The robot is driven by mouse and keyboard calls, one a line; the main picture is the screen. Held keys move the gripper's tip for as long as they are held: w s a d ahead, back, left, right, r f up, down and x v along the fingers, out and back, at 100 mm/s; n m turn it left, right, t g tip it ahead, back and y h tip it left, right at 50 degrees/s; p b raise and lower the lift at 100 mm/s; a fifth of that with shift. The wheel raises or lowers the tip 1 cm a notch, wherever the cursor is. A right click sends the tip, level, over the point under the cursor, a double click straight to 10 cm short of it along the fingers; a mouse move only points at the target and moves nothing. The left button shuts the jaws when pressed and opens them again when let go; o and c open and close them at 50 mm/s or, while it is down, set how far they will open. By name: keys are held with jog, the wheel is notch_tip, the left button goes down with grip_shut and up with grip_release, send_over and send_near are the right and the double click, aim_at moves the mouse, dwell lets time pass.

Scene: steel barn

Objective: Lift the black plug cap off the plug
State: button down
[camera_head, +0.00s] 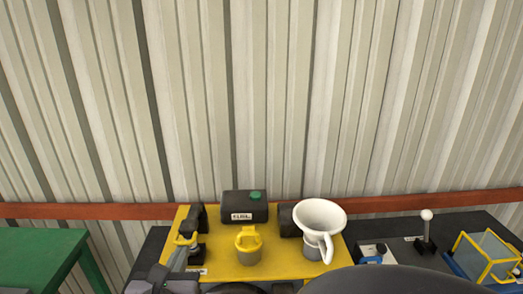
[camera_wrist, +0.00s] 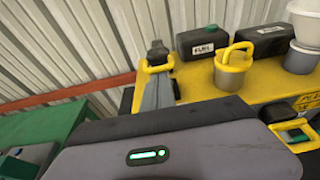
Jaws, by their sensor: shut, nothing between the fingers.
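A black cap (camera_head: 186,219) stands at the left end of the yellow bench plate (camera_head: 225,271), beside a yellow handle.
A black fuel can (camera_head: 245,212), a yellow-lidded grey pot (camera_head: 249,252) and a white funnel (camera_head: 320,215) stand right of the cap. A green table (camera_head: 35,252) is at the left. A ribbed steel wall with a red rail (camera_head: 90,211) closes the back.

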jog(key=w+r+g+p, duration=0.5)
jog(key=r+p, duration=0.5)
jog(key=p, duration=1.2)
jog(key=w+a+r+g+p, duration=0.1)
jog(key=w+r+p, duration=0.3)
jog(key=w+p, duration=0.6)
jog(key=shift+w+a+h+p, duration=0.35)
jog(key=shift+w+a, duration=0.2)
jog(key=shift+w, duration=2)
jog(key=shift+w, duration=0.1)
